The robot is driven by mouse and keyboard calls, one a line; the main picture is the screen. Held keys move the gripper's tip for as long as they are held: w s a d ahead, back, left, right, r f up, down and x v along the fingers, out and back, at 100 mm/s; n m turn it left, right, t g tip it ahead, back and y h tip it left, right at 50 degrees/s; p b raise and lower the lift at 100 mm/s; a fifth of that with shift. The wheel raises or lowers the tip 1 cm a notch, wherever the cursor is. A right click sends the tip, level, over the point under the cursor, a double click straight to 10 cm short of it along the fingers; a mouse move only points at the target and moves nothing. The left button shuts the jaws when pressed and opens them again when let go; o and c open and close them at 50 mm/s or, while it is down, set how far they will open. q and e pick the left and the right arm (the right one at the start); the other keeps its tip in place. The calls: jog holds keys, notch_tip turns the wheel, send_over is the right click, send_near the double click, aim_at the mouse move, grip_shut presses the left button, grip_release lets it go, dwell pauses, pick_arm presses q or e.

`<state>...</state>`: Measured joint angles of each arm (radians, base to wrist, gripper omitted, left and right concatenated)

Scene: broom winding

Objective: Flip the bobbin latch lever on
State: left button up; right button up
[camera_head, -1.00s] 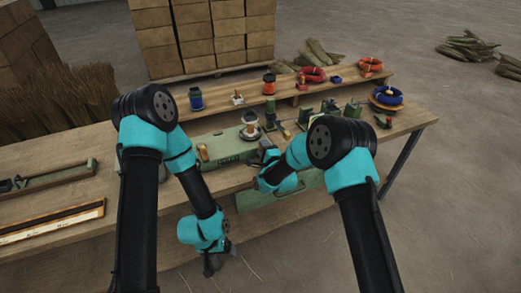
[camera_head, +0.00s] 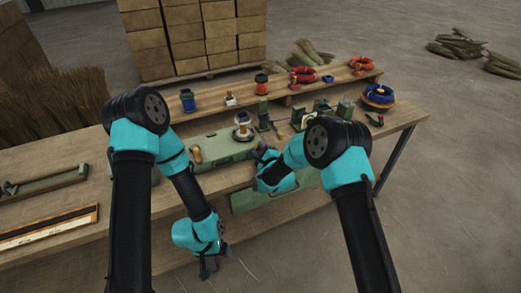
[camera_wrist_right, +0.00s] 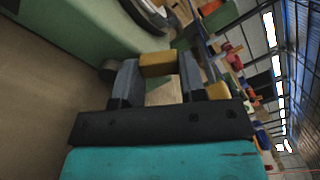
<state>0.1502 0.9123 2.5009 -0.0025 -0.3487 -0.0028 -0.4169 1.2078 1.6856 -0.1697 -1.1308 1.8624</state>
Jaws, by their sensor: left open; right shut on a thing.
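A bobbin (camera_head: 243,130) with a pale flange stands on the long green machine base (camera_head: 222,150) on the bench. My right gripper (camera_head: 262,152) is at the front edge of that base, just right of the bobbin. In the right wrist view, my right gripper (camera_wrist_right: 157,80) is shut on a small yellow-brown grip (camera_wrist_right: 157,62) beside the green body (camera_wrist_right: 75,28). I cannot tell for certain whether this grip is the latch lever's end. My left gripper (camera_head: 211,265) is open and empty, hanging low in front of the bench.
A wooden knob (camera_head: 196,155) stands on the left of the base. A raised shelf behind holds a blue spool (camera_head: 187,100), an orange spool (camera_head: 261,84) and red coils (camera_head: 303,75). A blue coil (camera_head: 379,93) sits at the bench's right end.

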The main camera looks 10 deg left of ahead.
jog(key=o, duration=0.9)
jog(key=shift+o, duration=0.2)
jog(key=v, duration=1.7)
jog(key=shift+s, duration=0.25)
jog(key=shift+d, duration=0.1)
